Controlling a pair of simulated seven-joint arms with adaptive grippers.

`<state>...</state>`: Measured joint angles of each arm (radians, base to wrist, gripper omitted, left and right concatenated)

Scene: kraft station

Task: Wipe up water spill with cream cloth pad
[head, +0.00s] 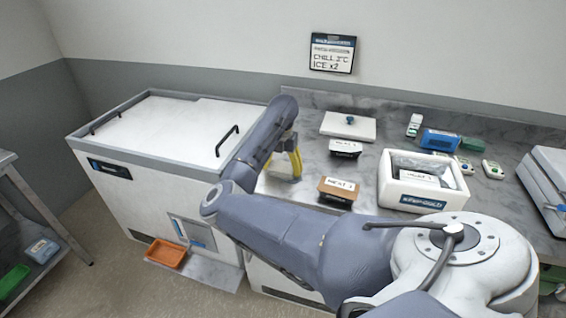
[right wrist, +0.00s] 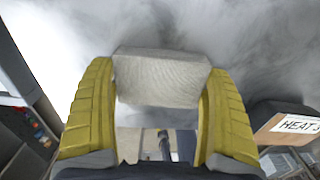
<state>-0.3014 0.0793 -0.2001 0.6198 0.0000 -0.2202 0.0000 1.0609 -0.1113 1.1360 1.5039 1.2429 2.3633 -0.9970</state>
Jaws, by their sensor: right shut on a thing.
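My right gripper (head: 291,165) has yellow fingers and is over the left part of the marble counter (head: 308,160), beside the white chest freezer. In the right wrist view its fingers (right wrist: 157,68) are shut on the sides of a pale grey-cream cloth pad (right wrist: 160,80). The pad is block-shaped and spans the gap between the fingertips. It is low over the counter; I cannot tell whether it touches it. In the head view the pad is mostly hidden by the gripper. No water spill shows clearly against the marble's pattern. My left gripper is not in view.
A brown labelled box (head: 338,190) stands just right of the gripper, with a dark labelled box (head: 344,149) behind it. A white foam cooler (head: 455,190) is farther right, and a white lid (head: 348,127) lies at the back. The chest freezer (head: 160,125) borders the counter's left.

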